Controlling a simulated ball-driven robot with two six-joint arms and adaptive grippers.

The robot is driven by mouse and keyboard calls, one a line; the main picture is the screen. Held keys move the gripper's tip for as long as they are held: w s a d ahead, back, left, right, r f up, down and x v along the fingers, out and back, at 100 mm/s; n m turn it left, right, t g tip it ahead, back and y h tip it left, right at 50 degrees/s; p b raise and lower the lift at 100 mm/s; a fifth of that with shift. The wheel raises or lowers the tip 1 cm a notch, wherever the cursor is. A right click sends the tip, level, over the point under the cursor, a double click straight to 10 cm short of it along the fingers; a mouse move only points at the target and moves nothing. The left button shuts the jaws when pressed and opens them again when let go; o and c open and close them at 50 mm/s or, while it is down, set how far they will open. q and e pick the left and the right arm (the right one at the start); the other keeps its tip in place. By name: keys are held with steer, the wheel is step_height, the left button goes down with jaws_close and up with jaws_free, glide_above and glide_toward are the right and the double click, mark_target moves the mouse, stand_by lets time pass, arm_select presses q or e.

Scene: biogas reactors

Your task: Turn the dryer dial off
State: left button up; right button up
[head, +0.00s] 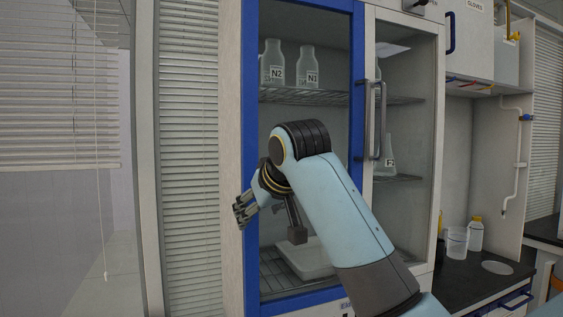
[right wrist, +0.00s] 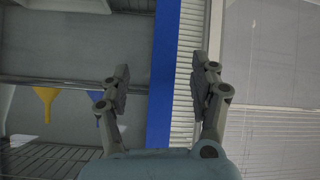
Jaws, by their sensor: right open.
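The dryer looks to be the glass-fronted cabinet with a blue-framed left door (head: 251,120) and a grey-framed right door. A small dark knob, possibly the dial (head: 417,4), sits on the panel above the right door, cut by the top edge of the head view; its setting cannot be read. My right arm crosses in front of the cabinet. My right gripper (head: 243,210) is at the left edge of the blue frame, well below and left of that knob. In the right wrist view the right gripper (right wrist: 163,73) is open and empty, with the blue frame edge beyond its fingers.
Bottles N2 (head: 273,65) and N3 (head: 307,68) stand on the upper shelf. Two vertical door handles (head: 381,120) stick out at the middle. A dark counter (head: 478,275) with a beaker (head: 457,243) is at right. Yellow (right wrist: 45,97) and blue funnels (right wrist: 95,95) show in the wrist view.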

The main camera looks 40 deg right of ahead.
step_height(320, 180, up, 31)
steer(key=s+d+m+t+p, duration=0.1)
steer(key=s+t+p, duration=0.1)
steer(key=s+t, duration=0.15)
steer(key=s+d+r+m+t+h, duration=0.15)
steer(key=s+r, duration=0.25)
steer(key=r, duration=0.7)
steer(key=s+r+m+t+h, duration=0.15)
steer(key=s+r, duration=0.25)
steer(key=r, duration=0.7)
steer(key=w+d+n+p, duration=0.1)
steer(key=w+p, duration=0.4)
steer(key=w, duration=0.5)
steer(key=shift+w+d+t+y, duration=0.35)
steer(key=shift+w+d+y, duration=0.05)
steer(key=shift+d, duration=0.35)
steer(key=shift+r, duration=0.1)
steer(key=c, duration=1.1)
arm_select(q)
step_height(320, 180, up, 8)
steer(key=shift+d, duration=0.3)
arm_select(e)
steer(key=shift+c, duration=0.2)
arm_select(q)
steer(key=shift+f, duration=0.1)
arm_select(e)
steer(key=shift+n, duration=3.1)
